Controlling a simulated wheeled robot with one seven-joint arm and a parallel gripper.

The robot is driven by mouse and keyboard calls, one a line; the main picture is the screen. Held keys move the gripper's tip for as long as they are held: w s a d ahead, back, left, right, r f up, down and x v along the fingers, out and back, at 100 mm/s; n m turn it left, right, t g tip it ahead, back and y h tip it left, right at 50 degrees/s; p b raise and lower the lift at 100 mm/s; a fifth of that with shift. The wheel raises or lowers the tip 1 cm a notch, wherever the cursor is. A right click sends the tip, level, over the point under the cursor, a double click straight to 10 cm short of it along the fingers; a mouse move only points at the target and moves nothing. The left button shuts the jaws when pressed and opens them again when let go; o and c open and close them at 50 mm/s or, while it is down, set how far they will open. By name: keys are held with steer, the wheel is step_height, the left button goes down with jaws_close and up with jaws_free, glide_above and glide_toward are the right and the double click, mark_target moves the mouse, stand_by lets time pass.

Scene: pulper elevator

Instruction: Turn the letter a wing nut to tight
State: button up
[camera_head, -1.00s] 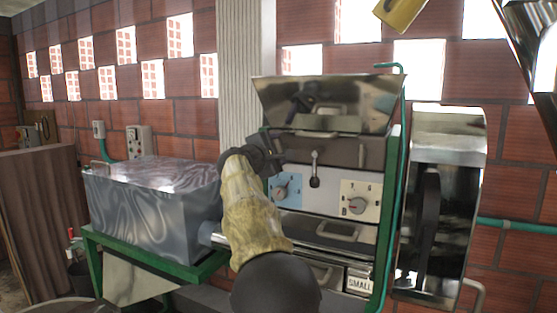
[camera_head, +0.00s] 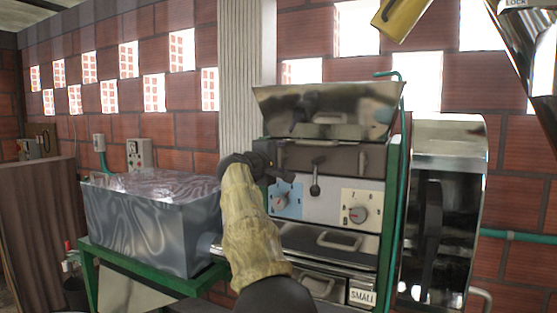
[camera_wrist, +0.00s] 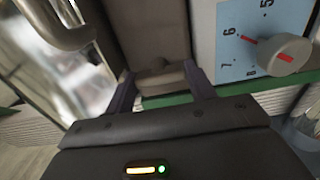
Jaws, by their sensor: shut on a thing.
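My gripper (camera_wrist: 162,88) is shut on a small grey-brown piece (camera_wrist: 158,75) that sits between its two fingers in the wrist view. It looks like the wing nut, but no letter is readable on it. In the head view my gripper (camera_head: 272,168) is at the left edge of the machine's front, just above and left of the blue dial plate. My own gripper and arm hide the wing nut there.
A blue plate with a dial (camera_head: 281,200) is close beside my gripper; its grey knob (camera_wrist: 284,54) shows in the wrist view. A white-plated dial (camera_head: 357,214) and a dark lever (camera_head: 315,178) are to the right. A metal box (camera_head: 150,225) stands left.

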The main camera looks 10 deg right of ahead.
steer(key=shift+f, duration=0.1)
steer(key=o, duration=1)
